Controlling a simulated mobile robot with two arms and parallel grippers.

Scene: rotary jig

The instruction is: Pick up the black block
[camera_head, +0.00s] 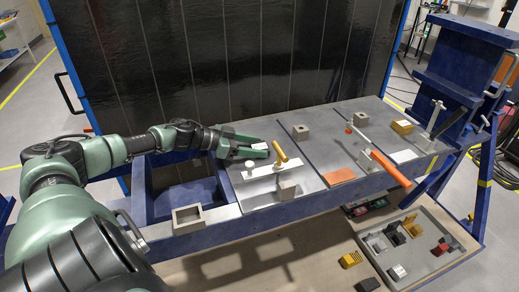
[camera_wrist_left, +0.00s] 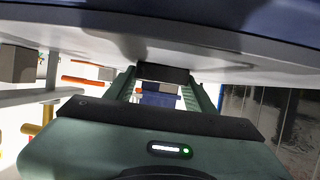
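My left gripper (camera_head: 262,148) reaches in from the left, low over the grey tabletop, with its fingers pointing right. Its fingers also show in the left wrist view (camera_wrist_left: 162,80), clearly apart. A black block (camera_wrist_left: 162,72) sits between the fingertips there and spans nearly the whole gap. It looks close to the table surface. I cannot tell whether the fingers press on it. In the head view a small patch with a pale top (camera_head: 258,146) shows between the fingers; its sides are hidden. My right gripper is not in view.
A yellow handle (camera_head: 279,152) and a white post stand close by the gripper. Grey cubes (camera_head: 300,132), an orange bar (camera_head: 391,168) and a yellow block (camera_head: 402,127) are farther right. A black panel (camera_head: 250,60) rises behind. A parts tray (camera_head: 425,262) lies lower right.

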